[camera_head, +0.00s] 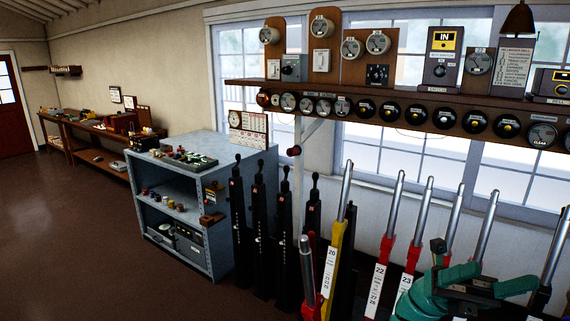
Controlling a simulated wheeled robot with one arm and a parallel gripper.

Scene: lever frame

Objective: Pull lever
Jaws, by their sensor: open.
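A row of upright levers stands along the frame. On the left are several black levers (259,225). To their right is a yellow lever (334,262) with a silver handle and a label that reads 20. Red levers labelled 22 (377,285) and 23 (407,283) follow, with more silver-handled levers (484,235) further right. A shorter-looking red lever (307,270) stands out in front of the yellow one. My teal gripper (488,287) is at the lower right, in front of the right-hand levers, and hides their lower parts. It is open. Whether it touches a lever cannot be told.
A grey-blue cabinet (200,215) stands left of the levers. A wooden bench (85,130) lines the far wall. The brown floor (70,240) at left is clear.

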